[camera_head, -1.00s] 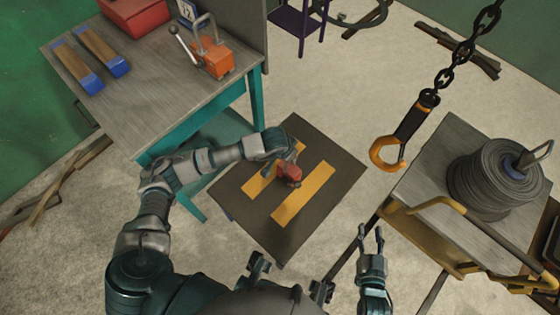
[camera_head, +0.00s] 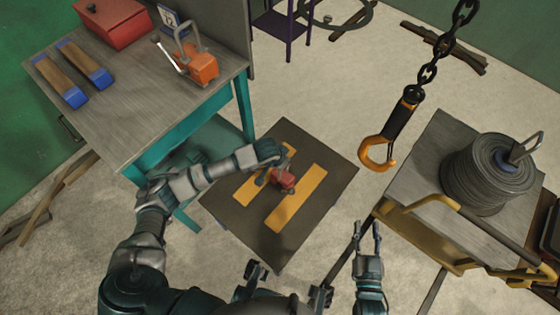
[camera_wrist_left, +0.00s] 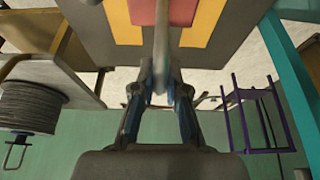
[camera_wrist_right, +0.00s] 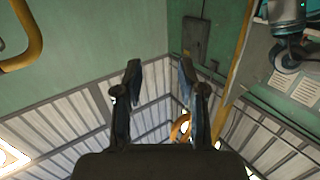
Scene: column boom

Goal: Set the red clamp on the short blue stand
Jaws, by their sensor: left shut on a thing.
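The red clamp (camera_head: 284,182) is over the dark board (camera_head: 256,222) with two yellow stripes, in the middle of the head view. My left gripper (camera_head: 284,160) is shut on its grey handle. In the left wrist view the handle (camera_wrist_left: 161,45) runs between the fingertips (camera_wrist_left: 162,90), with the red body (camera_wrist_left: 162,11) beyond. I cannot tell whether the clamp touches the board. My right gripper (camera_head: 368,232) is open and empty, right of the board; its spread fingers show in the right wrist view (camera_wrist_right: 160,78). No stand that is plainly blue can be made out.
A teal-legged workbench (camera_head: 120,125) at left bears an orange clamp (camera_head: 196,67), blue-ended wooden blocks (camera_head: 70,75) and a red box (camera_head: 112,22). An orange hook (camera_head: 377,152) hangs on a chain. A cart (camera_head: 410,185) with a cable spool (camera_head: 485,175) stands at right.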

